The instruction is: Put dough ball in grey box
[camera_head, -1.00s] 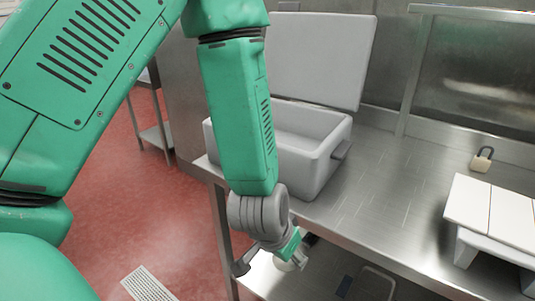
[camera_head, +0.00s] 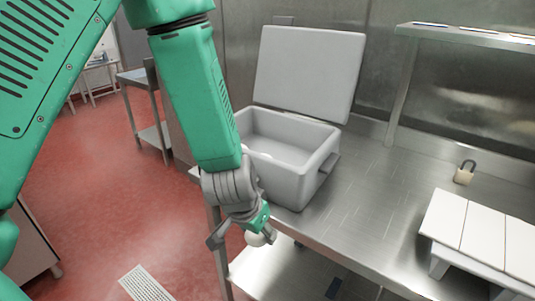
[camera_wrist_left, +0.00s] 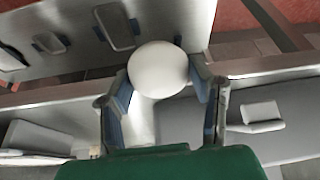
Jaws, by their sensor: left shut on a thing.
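The grey box (camera_head: 318,172) stands on the steel counter with its lid (camera_head: 308,75) raised upright behind it. A small white shape (camera_head: 248,148) shows inside it, partly hidden by my left arm. My left gripper (camera_head: 240,234) is in front of the box's near left side, past the counter's front edge and lower than the box rim. It is shut on a round white dough ball (camera_head: 256,239). In the left wrist view the dough ball (camera_wrist_left: 158,69) sits between the two fingers of the gripper (camera_wrist_left: 162,88). My right gripper is not in view.
The steel counter (camera_head: 370,200) is clear to the right of the box. A padlock-shaped object (camera_head: 464,173) and a white-topped stand (camera_head: 480,236) are farther right. A lower shelf (camera_head: 262,268) lies under the counter. Red floor (camera_head: 100,190) is open at left.

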